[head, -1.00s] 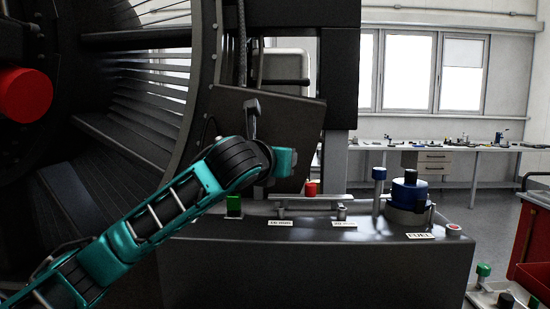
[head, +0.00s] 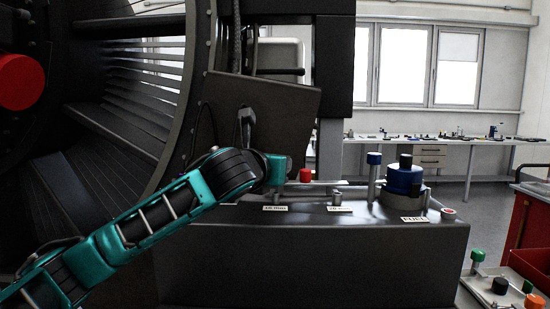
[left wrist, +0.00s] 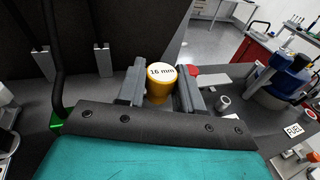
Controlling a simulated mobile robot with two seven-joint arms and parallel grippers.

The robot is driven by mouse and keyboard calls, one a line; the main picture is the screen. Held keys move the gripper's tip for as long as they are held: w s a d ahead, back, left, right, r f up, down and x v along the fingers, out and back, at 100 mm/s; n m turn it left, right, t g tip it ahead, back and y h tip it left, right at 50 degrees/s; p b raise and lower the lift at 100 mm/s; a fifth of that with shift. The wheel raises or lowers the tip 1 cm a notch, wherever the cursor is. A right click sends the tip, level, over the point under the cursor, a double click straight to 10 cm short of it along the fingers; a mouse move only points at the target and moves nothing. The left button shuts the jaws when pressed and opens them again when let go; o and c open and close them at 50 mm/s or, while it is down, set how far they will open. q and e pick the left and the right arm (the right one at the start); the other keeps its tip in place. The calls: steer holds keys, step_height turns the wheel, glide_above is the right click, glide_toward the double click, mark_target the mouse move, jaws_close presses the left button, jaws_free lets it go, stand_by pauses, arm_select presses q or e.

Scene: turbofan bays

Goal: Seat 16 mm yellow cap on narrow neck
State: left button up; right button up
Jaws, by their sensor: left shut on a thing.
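The yellow cap (left wrist: 161,72), marked "16 mm" on its white top, sits upright between the two grey fingers of my left gripper (left wrist: 160,94) in the left wrist view. The gripper is shut on it. In the head view my left gripper (head: 276,170) is above the left end of the dark bench; the cap does not show clearly there. A short grey open neck (left wrist: 222,102) stands to the right of the fingers in the wrist view, apart from the cap. I cannot tell whether it is the narrow one. My right gripper is out of view.
A red cap (head: 306,175) is just right of the gripper. A blue-topped post (head: 374,172) and blue canister (head: 405,180) by the FUEL label (head: 414,219) stand farther right. A green part (left wrist: 57,122) is at left in the wrist view. A dark panel (head: 270,115) rises behind.

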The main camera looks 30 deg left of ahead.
mark_target(275, 194)
arm_select(q)
steer(key=shift+f, duration=0.7)
steer(key=shift+p, duration=0.45)
stand_by(0.8)
steer(key=shift+p, duration=0.55)
stand_by(0.5)
steer(key=shift+f, duration=1.1)
